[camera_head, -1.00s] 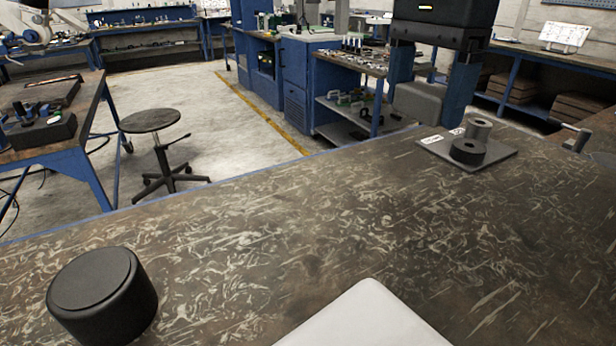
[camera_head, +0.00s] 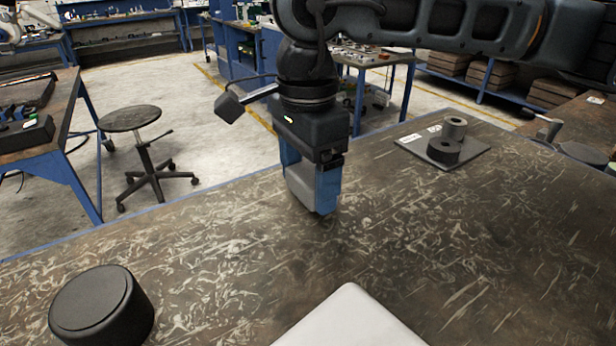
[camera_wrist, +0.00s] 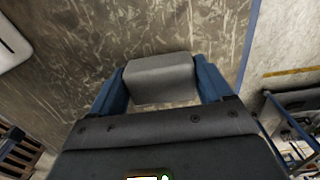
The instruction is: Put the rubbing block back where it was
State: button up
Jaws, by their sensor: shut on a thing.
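The rubbing block (camera_head: 300,184) is a grey block with rounded edges. My gripper (camera_head: 312,196) is shut on it, with a blue finger on each side, over the far middle part of the dark worn table (camera_head: 240,270). In the wrist view the block (camera_wrist: 160,78) sits between the two blue fingers of my gripper (camera_wrist: 160,85). The block is low, close to the table top. I cannot tell whether its underside touches the table.
A black round cylinder (camera_head: 100,308) stands at the table's front left. A grey plate (camera_head: 476,149) with two ring-shaped cylinders and small white labels lies at the far right. The table between them is clear. A stool (camera_head: 130,119) stands on the floor beyond the table.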

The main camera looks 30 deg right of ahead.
aim_at(308, 175)
jog(key=shift+f, duration=0.65)
jog(key=shift+f, duration=0.15)
jog(key=o, duration=0.8)
jog(key=shift+o, duration=0.2)
notch_tip(308, 175, up, 12)
jog(key=b, duration=0.1)
jog(key=shift+r, duration=0.2)
